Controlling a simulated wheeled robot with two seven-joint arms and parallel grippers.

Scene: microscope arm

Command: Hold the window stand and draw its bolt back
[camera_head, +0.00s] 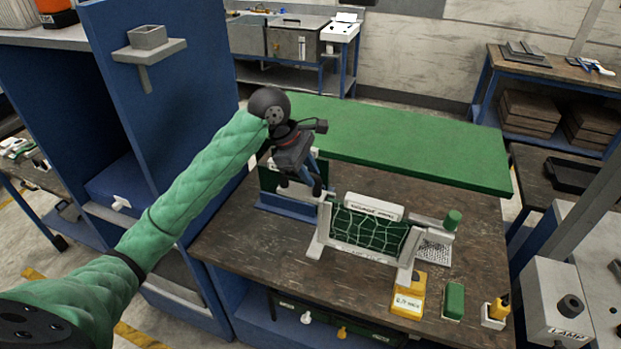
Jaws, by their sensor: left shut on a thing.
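The window stand (318,240) is a pale upright frame on the wooden workbench, with a dark green pane (366,233) crossed by light lines and a white label on top. A green knob (452,220) sits at the stand's upper right, by a grey arm; this looks like the bolt's handle, but the bolt itself is hard to make out. My left gripper (318,190) reaches in from the upper left and is shut on the upper left part of the window stand. Its fingertips are small and partly hidden. My right gripper is not in view.
A yellow labelled block (408,294), a green block (454,301) and a small holder with a yellow item (495,312) stand along the bench's front right. A long green board (400,145) spans behind. A blue cabinet (170,80) stands left. The bench's front left (250,250) is clear.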

